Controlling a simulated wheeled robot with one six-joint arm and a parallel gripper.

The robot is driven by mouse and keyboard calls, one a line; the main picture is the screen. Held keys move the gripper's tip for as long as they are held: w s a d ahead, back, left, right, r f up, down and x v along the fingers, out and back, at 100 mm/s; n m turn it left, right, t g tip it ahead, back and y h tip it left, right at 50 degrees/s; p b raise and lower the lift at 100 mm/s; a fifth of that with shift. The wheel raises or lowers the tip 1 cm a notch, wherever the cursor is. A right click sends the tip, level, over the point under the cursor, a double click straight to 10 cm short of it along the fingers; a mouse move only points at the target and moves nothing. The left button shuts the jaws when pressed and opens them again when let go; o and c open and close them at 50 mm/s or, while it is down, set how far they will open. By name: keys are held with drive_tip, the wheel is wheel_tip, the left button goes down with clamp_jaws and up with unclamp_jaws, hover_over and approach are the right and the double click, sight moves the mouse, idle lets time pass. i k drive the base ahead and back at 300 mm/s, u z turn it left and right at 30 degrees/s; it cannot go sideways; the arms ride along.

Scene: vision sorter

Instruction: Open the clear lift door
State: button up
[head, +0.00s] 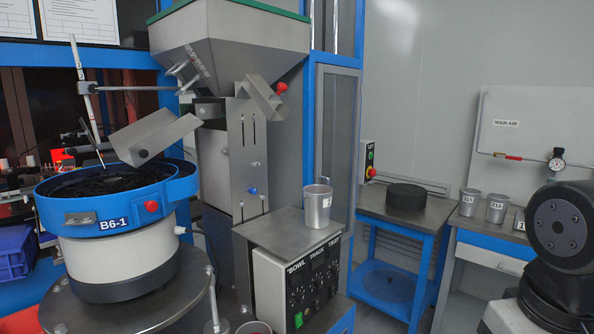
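I cannot make out the clear lift door for certain in the head view. A tall grey-framed panel (333,150) stands in the blue frame right of the hopper, but I cannot tell whether it is a clear door. My gripper is not in view. Only a dark, rounded part of my own arm shows at the right edge.
A blue feeder bowl (105,190) marked B6-1 stands at left under a steel hopper (228,45). A metal cup (318,206) stands on the control box (300,285). A blue-legged table (398,216) holds a black disc (406,197). Labelled cups (496,208) stand at right.

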sight(321, 69)
drive_tip(key=z, duration=0.5)
drive_tip(key=i, duration=0.95)
drive_tip(key=u, duration=0.3)
